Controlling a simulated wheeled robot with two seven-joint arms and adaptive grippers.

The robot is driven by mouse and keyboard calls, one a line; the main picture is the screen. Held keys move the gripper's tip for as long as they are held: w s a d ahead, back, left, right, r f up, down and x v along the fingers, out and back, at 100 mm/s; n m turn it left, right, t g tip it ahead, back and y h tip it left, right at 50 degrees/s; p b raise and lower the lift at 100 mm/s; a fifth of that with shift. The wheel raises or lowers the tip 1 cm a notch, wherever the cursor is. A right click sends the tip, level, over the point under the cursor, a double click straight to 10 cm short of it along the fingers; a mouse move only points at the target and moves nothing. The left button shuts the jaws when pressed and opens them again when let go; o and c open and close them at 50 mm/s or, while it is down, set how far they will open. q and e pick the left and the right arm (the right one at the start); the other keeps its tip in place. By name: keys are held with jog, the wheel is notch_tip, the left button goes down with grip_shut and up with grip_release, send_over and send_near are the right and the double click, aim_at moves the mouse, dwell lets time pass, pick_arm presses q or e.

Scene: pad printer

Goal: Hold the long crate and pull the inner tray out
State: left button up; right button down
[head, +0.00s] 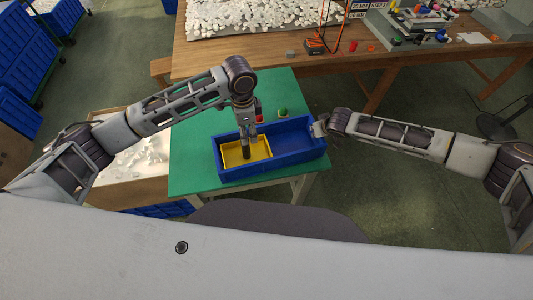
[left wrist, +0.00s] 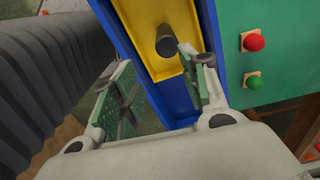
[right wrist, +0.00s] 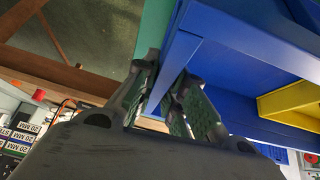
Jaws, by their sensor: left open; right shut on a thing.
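The long blue crate (head: 291,158) lies on a green-topped table. The yellow inner tray (head: 232,157) sits inside its left part, with a dark cylinder (head: 246,152) in it; the cylinder also shows in the left wrist view (left wrist: 165,40). My left gripper (head: 248,138) is open above the yellow tray, its fingers apart with nothing visible between them; in the left wrist view they straddle the tray's end region. Whether they touch the tray I cannot tell. My right gripper (head: 318,130) is shut on the crate's right end wall (right wrist: 178,60).
A red button (left wrist: 253,42) and a green button (left wrist: 253,82) stand on the green table (head: 195,150) behind the crate. A wooden bench (head: 230,55) with white parts lies further back. A box of white pieces (head: 135,160) stands left of the table.

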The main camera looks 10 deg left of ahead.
aim_at(246, 149)
pick_arm(q)
jog(key=shift+w+a+r, duration=0.2)
jog(key=shift+a+r, duration=0.1)
jog(key=shift+a, duration=0.2)
jog(key=shift+w+a+r, duration=0.15)
jog(key=shift+a+r, duration=0.15)
jog(key=shift+a, duration=0.15)
jog(key=shift+f, duration=0.2)
notch_tip(246, 149, down, 9)
jog(key=shift+r, duration=0.2)
dwell(0.3)
grip_shut()
dwell(0.8)
